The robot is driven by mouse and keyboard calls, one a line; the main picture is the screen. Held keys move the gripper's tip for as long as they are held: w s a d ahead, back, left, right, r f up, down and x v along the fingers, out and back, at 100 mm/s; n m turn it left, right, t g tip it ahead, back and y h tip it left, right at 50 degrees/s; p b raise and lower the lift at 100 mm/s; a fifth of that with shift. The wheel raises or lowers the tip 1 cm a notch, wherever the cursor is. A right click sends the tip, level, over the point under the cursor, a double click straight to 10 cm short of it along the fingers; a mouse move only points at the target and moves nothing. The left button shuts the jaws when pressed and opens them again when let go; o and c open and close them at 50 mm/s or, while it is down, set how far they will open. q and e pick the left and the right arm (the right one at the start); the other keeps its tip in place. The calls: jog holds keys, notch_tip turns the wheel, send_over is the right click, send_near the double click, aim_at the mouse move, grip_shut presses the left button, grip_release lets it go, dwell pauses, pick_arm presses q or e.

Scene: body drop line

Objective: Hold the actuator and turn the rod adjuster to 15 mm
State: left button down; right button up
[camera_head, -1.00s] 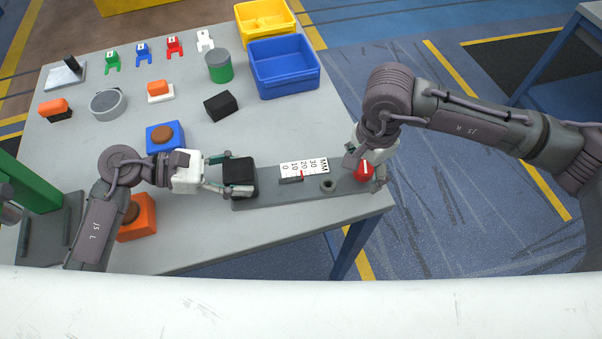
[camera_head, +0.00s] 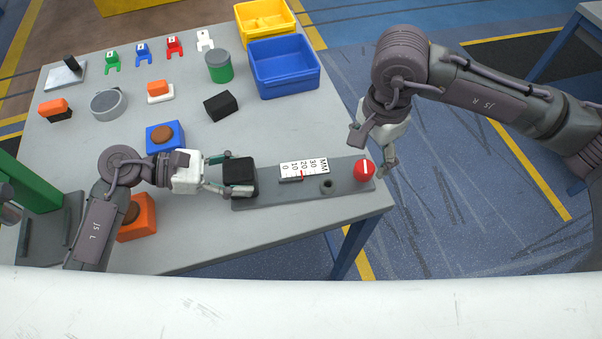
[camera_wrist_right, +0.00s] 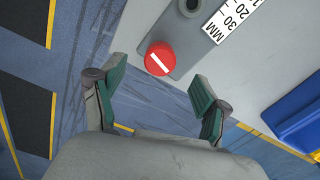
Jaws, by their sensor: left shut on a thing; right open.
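The actuator is a grey bar (camera_head: 268,193) lying along the front right of the table, with a black block (camera_head: 240,172) at its left end. My left gripper (camera_head: 240,175) is shut on the black block. A white MM scale (camera_head: 303,167) runs from 0 to 30; its small red pointer (camera_head: 302,176) appears between 10 and 20, too small to read exactly. The red adjuster knob (camera_head: 363,170) with a white line is at the right end. It also shows in the right wrist view (camera_wrist_right: 159,60), ahead of my open, empty right gripper (camera_wrist_right: 158,86), apart from the fingers.
A blue bin (camera_head: 285,82) and a yellow bin (camera_head: 262,18) stand at the back right. A black block (camera_head: 220,106), a green-and-grey cylinder (camera_head: 219,68) and a blue button box (camera_head: 164,139) lie behind the actuator. The table's right edge is close to the knob.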

pick_arm(q)
jog(key=shift+s+f, duration=0.15)
jog(key=shift+f, duration=0.3)
pick_arm(e)
jog(key=shift+r, duration=0.5)
pick_arm(q)
jog(key=c, duration=0.6)
grip_release()
jog(key=o, duration=0.4)
jog(key=shift+w+r, duration=0.1)
jog(key=shift+w, duration=0.1)
jog(key=shift+c, duration=0.2)
pick_arm(e)
jog(key=shift+w, duration=0.15)
pick_arm(q)
jog(key=shift+r, duration=0.1)
jog(key=shift+r, duration=0.1)
jog(key=v, duration=0.7)
jog(key=shift+s+a, duration=0.1)
jog(key=shift+a, duration=0.2)
